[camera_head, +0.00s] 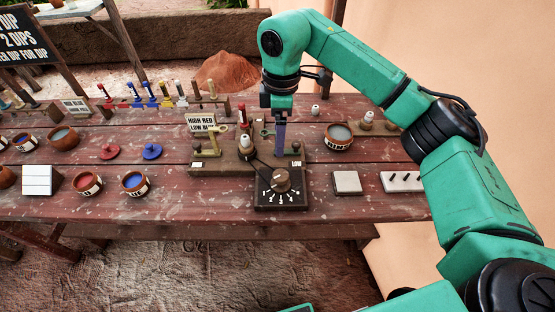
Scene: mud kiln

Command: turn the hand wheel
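A round brown knob (281,180) sits on a black square panel (280,202) marked with white ticks, near the table's front edge. A dark bar runs from the knob toward a white-topped peg (244,143) behind it; I cannot tell which part is the hand wheel. My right gripper (279,118) points down over the wooden board (225,160), behind the knob and apart from it. A violet upright strip (280,138) shows beneath it; I cannot tell whether it is held. The finger opening is unclear. My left gripper is not in view.
A sign (201,122) stands behind the board. A bowl (339,136), a pale square block (346,182) and a white block with dark pegs (403,181) lie to the right. Red (109,152) and blue (152,151) lids and several paint pots lie left.

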